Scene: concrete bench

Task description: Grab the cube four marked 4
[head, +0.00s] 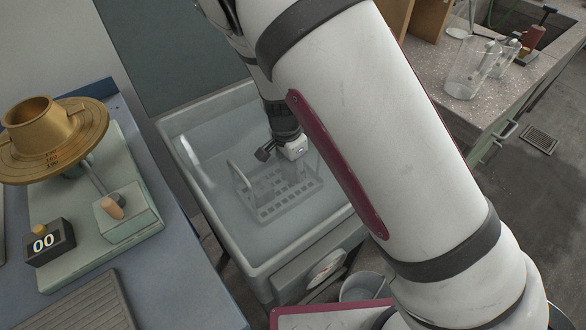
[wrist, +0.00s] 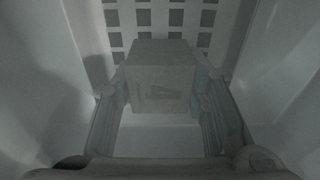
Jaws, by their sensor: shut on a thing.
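The pale grey cube four (wrist: 158,88) sits between the two fingers of my gripper (wrist: 161,97) in the wrist view, with a faint 4 on the face toward the camera. The fingers are shut on its left and right sides. In the head view my gripper (head: 296,172) reaches down inside a pale, open-topped tank (head: 199,217), over a slotted rack. The cube cannot be made out clearly there. I cannot tell whether the cube touches the rack.
The slotted rack (head: 268,213) has an upright handle at its left, and the tank walls surround my gripper. A blue bench (head: 190,290) at left carries a brass instrument (head: 60,150) and a 00 counter (head: 47,242). Glass beakers (head: 468,68) stand on the right bench.

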